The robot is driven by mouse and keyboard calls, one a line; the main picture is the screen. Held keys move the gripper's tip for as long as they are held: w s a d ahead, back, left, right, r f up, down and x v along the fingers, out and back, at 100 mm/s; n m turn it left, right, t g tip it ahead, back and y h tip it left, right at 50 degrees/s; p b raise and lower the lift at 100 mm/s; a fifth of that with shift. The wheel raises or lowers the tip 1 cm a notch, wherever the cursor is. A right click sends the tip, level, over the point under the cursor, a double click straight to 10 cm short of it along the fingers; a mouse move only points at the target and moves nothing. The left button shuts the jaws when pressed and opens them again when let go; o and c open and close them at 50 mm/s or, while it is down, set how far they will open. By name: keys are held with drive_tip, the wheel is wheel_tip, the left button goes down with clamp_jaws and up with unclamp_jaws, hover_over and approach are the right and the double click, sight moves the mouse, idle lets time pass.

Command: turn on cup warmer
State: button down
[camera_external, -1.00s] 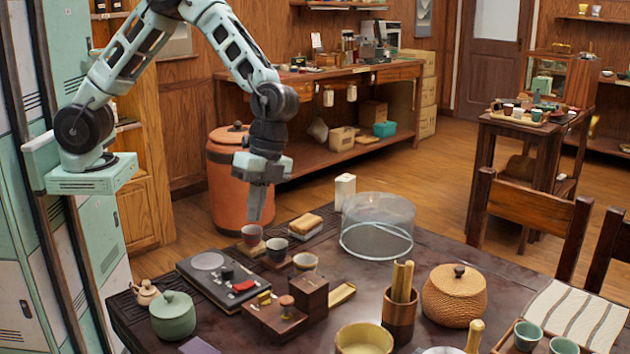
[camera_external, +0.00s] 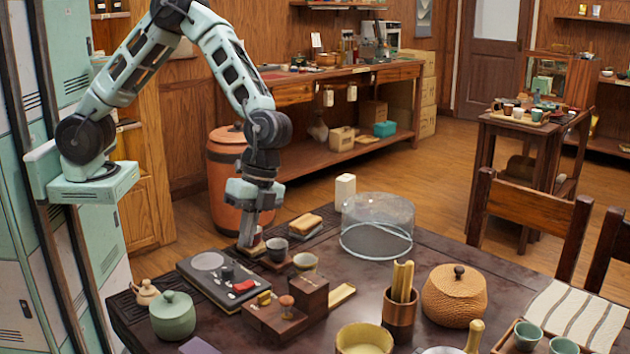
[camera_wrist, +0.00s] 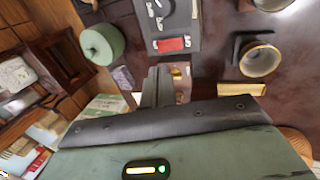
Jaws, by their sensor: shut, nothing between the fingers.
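The cup warmer appears to be the dark flat slab (camera_external: 215,290) at the left of the table. It has a round grey plate (camera_external: 208,261), a small black knob (camera_external: 226,273) and a red switch-like part (camera_external: 243,286). The slab also shows at the top of the wrist view (camera_wrist: 180,15), with the red part (camera_wrist: 172,44) just beyond my fingers. My gripper (camera_external: 247,244) is shut and empty, pointing down near the slab's far right corner. In the wrist view my gripper's fingers (camera_wrist: 158,76) sit close together. Whether they touch anything cannot be told.
A reddish cup (camera_external: 258,238) is partly hidden by my gripper. A dark cup (camera_external: 277,249) and a tan-rimmed cup (camera_external: 305,262) stand to its right. A wooden block stand (camera_external: 275,318) is in front, and a green lidded jar (camera_external: 173,316) stands front left.

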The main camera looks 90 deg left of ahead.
sight(238, 287)
drive_tip(key=x, duration=0.8)
drive_tip(key=shift+f, duration=0.4)
drive_tip(key=shift+s, duration=0.1)
drive_tip(key=shift+s+d+f+t+y, duration=0.1)
drive_tip(key=shift+d+f+t+y, duration=0.05)
drive_tip(key=shift+f+t+y, duration=0.15)
drive_tip(key=shift+w+a+r+p, duration=0.2)
drive_tip(key=shift+w+a+p, duration=0.15)
drive_tip(key=shift+w+a, duration=0.25)
drive_tip(key=p+v, duration=0.2)
drive_tip(key=v, duration=1.2)
drive_tip(key=shift+s+d, duration=0.35)
